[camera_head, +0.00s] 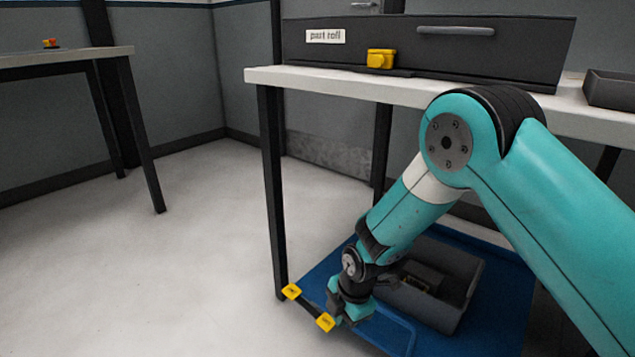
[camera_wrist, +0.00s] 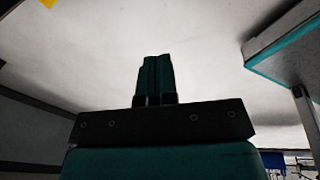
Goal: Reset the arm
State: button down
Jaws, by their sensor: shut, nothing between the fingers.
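My teal arm reaches down from the right in the head view, in front of the workbench. Its wrist is low, over the left part of a blue platform. In the wrist view, my gripper (camera_wrist: 156,60) has its two dark teal fingers pressed together with nothing between them. A pale, plain surface lies behind the fingers. The fingertips cannot be made out clearly in the head view.
The workbench (camera_head: 262,76) holds a dark panel with a label (camera_head: 325,37), a yellow box (camera_head: 381,58) and a grey tray (camera_head: 612,90). A grey bin (camera_head: 432,307) sits on the blue platform (camera_head: 322,273). Another table (camera_head: 65,57) stands left. The floor at left is clear.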

jog(key=s+d+r+m+y+p, duration=0.1)
jog(key=s+d+r+m, duration=0.2)
jog(key=r, duration=0.7)
jog(key=s+r+m+p, duration=0.1)
jog(key=s+r+m, duration=0.35)
jog(key=r, duration=0.55)
jog(key=s+d+r+m+y+p, duration=0.1)
jog(key=s+d+r+m, duration=0.2)
jog(key=s+r+m, duration=0.35)
jog(key=s+d+r+m, duration=0.3)
jog(key=s+r, duration=0.4)
jog(key=s, duration=0.4)
notch_tip(320, 180, up, 38)
jog(key=p, duration=3.8)
jog(key=shift+s+d+g, duration=0.15)
jog(key=shift+d+g, duration=0.05)
jog(key=shift+g, duration=0.2)
jog(key=shift+r, duration=0.1)
